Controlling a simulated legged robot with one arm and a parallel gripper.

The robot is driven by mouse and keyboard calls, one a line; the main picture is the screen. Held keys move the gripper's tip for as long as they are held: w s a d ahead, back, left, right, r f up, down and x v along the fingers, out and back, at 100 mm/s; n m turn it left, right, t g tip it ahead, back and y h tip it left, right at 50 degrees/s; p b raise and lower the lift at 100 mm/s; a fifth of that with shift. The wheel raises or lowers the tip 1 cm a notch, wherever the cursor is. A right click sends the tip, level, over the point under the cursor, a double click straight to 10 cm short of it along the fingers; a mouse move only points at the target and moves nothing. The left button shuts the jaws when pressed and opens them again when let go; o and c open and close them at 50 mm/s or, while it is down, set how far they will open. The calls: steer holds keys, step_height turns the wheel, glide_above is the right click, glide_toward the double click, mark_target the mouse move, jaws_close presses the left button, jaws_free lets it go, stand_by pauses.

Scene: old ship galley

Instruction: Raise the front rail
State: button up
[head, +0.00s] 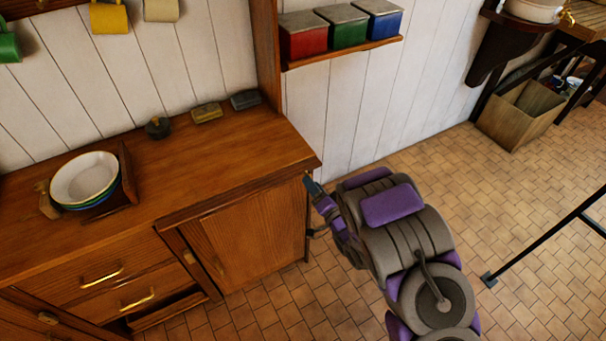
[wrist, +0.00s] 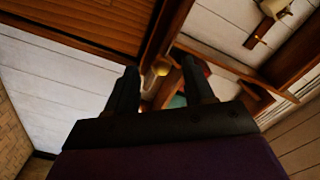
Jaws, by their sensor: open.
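A wooden strip (head: 238,196) runs along the front edge of the counter's right part, above a cupboard door. It looks low and level with the worktop; it is the likeliest front rail, but I cannot tell for sure. My gripper (head: 311,206) is at the counter's front right corner, just off the end of this strip. In the wrist view my gripper (wrist: 160,66) shows two dark fingers apart, with nothing held between them. A small round brass-coloured thing (wrist: 161,69) appears beyond the gap. Whether a finger touches the counter is unclear.
The counter (head: 90,235) holds a rack of bowls (head: 85,178) and several small items near the wall. Red, green and blue canisters (head: 346,33) stand on a wall shelf. A bin (head: 522,115) stands back right.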

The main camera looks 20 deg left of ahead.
mark_target(306, 172)
steer(key=x, duration=0.2)
steer(key=b+x, duration=0.1)
steer(key=x, duration=0.2)
steer(key=shift+w+d+r, duration=0.1)
steer(key=shift+w, duration=0.25)
steer(key=shift+w+a, duration=0.25)
steer(key=shift+a, duration=0.45)
steer(key=shift+d, duration=0.5)
steer(key=c, duration=0.3)
steer(key=shift+s+a, duration=0.1)
jaws_close()
